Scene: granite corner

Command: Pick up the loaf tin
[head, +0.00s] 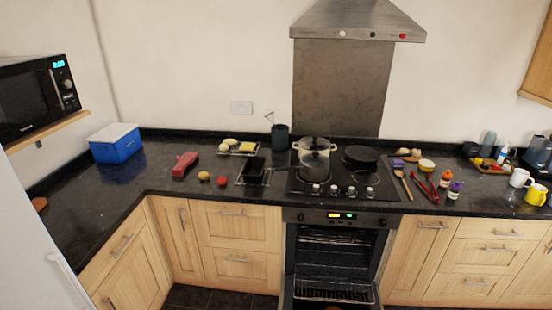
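A small dark, boxy thing (254,168) that looks like the loaf tin sits on a wire rack (241,183) on the black counter, just left of the hob. It is small in the head view, so its inside is hard to make out. Neither of my grippers is in view.
A red object (184,164), a potato-like item (204,176) and a red round item (222,181) lie left of the rack. Pots (314,165) stand on the hob to the right. The oven door (330,292) hangs open below. The left counter (95,195) is mostly clear.

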